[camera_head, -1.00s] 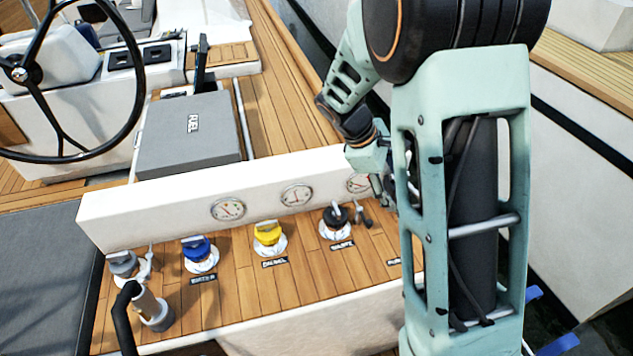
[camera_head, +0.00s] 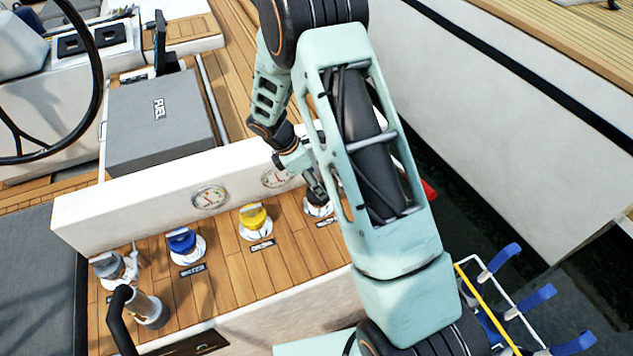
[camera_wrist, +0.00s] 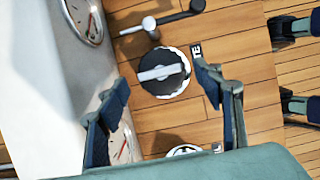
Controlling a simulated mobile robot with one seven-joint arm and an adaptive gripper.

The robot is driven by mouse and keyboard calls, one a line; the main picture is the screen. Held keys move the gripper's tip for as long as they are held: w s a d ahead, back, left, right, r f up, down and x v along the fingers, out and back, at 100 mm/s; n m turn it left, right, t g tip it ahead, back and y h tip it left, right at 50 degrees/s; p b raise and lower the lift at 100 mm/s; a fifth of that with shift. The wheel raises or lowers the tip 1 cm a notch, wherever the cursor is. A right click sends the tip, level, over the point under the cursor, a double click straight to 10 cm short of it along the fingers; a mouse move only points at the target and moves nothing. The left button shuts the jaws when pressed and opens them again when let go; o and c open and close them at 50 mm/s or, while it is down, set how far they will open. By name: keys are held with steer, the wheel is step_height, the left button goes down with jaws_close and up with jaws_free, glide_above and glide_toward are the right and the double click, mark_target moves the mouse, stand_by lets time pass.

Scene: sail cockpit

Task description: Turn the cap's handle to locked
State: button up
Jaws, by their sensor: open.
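A black round cap (camera_wrist: 176,82) with a light grey bar handle (camera_wrist: 160,72) sits in a white ring on the wooden deck in the wrist view. The handle lies nearly level across the picture. My gripper (camera_wrist: 160,86) is open and empty, with one finger to the lower left of the cap and the other to its right. Neither finger clearly touches the cap. In the head view my gripper (camera_head: 317,192) is over the same cap, which is mostly hidden; its white ring (camera_head: 318,211) shows below.
A grey cap (camera_head: 107,265), a blue cap (camera_head: 181,241) and a yellow cap (camera_head: 253,217) line the deck to the left. A white wall with gauges (camera_head: 209,198) stands behind. A small black-and-grey lever (camera_wrist: 160,21) lies beside the black cap. A hose fitting (camera_head: 148,310) stands front left.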

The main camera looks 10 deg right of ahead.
steer(key=shift+x, duration=1.1)
steer(key=c, duration=1.2)
